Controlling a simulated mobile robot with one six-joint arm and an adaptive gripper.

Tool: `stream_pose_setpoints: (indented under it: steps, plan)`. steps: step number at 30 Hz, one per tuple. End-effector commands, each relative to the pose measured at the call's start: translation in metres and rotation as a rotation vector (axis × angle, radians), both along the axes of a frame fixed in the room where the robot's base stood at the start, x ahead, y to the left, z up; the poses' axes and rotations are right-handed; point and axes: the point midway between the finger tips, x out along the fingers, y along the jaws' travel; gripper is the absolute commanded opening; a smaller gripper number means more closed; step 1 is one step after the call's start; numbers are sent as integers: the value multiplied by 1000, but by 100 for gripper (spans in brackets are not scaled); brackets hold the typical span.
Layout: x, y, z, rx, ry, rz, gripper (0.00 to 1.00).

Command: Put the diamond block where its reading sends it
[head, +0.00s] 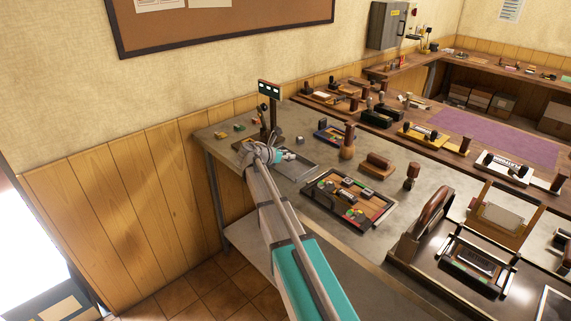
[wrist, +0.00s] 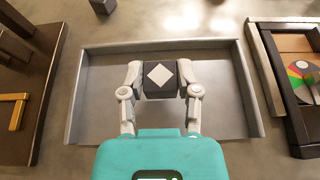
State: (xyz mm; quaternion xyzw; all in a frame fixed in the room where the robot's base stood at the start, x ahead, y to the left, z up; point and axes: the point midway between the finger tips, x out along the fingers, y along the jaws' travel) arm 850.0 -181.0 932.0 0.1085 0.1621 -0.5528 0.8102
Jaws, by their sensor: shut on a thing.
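The diamond block (wrist: 161,76) is dark with a white diamond on its face. My gripper (wrist: 160,84) is shut on it, one finger on each side. In the wrist view the block shows over the grey metal tray (wrist: 225,110); I cannot tell whether it touches the tray floor. In the head view my gripper (head: 284,156) is at the same shallow tray (head: 311,172), by the back left of the table, and my arm hides part of it. A dark device with a small lit display (head: 269,89) stands just behind; its reading is too small to make out.
A wooden box with a coloured disc (wrist: 302,80) is right of the tray, and a dark wooden base (wrist: 28,105) is left. A small dark block (wrist: 103,5) lies beyond the tray. Stamps and presses crowd the table farther right, including a wooden-handled stamp (head: 348,143).

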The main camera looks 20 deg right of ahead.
Motion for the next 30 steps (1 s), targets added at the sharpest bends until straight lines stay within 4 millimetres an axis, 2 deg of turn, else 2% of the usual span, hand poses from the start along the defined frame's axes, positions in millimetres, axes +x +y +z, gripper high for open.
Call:
stream_pose_setpoints:
  steps: [1, 6, 23, 24, 29, 30]
  plan:
    - [0, 0, -9, -1, 0, 0, 0]
    - [0, 0, -19, -1, 0, 0, 0]
    - [0, 1, -23, -1, 0, 1, 0]
    - [0, 1, -24, 0, 0, 1, 44]
    - [0, 1, -23, 0, 0, 2, 74]
    - [0, 2, -23, 0, 0, 2, 76]
